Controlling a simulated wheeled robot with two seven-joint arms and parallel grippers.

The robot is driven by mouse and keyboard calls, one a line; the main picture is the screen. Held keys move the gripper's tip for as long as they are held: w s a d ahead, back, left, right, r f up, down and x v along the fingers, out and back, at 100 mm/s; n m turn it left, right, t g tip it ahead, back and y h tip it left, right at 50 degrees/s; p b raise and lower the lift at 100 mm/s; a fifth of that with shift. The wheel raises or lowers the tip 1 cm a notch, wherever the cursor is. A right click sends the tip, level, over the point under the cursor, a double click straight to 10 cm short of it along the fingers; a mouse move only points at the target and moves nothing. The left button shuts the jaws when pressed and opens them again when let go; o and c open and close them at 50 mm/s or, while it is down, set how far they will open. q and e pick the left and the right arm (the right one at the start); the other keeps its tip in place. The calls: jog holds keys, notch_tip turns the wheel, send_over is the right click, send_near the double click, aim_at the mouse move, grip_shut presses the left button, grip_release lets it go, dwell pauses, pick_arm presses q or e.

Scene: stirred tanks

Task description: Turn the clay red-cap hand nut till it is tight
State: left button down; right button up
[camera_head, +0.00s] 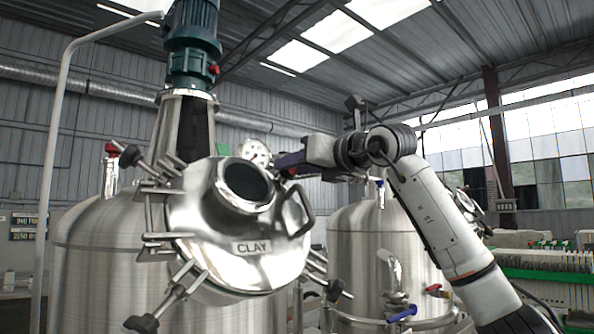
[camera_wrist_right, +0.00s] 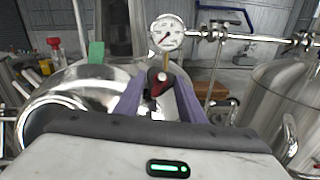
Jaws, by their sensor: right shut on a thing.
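The tank labelled CLAY (camera_head: 252,247) has a shiny domed lid with a round sight glass (camera_head: 245,181) in the head view. My right gripper (camera_head: 286,162) reaches in from the right, at the lid's upper right edge. In the right wrist view, the purple fingers of my right gripper (camera_wrist_right: 158,92) are shut on a small red-cap hand nut (camera_wrist_right: 160,85). The red cap shows between the fingertips; its stem is mostly hidden. I cannot tell from here how tight the nut sits. My left gripper is not in view.
Several black-knobbed hand nuts (camera_head: 130,156) stick out around the lid. A lid handle (camera_head: 301,211) is below my gripper. A pressure gauge (camera_wrist_right: 167,33) stands just beyond the fingers. A second steel tank (camera_head: 355,250) with a blue-handled valve (camera_head: 402,313) stands at right.

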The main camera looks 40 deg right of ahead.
jog(key=m+h, duration=0.2)
jog(key=m, duration=0.1)
jog(key=shift+a, duration=0.2)
jog(key=shift+r+m+g+h, duration=0.1)
jog(key=shift+m+g+h, duration=0.4)
jog(key=shift+m+h, duration=0.75)
jog(key=shift+m+y, duration=0.25)
jog(key=shift+m, duration=0.3)
jog(key=o, duration=1)
jog(key=shift+o, duration=0.2)
jog(key=shift+s, duration=0.1)
jog(key=b+v, duration=0.3)
jog(key=v, duration=0.7)
jog(key=shift+r, duration=0.1)
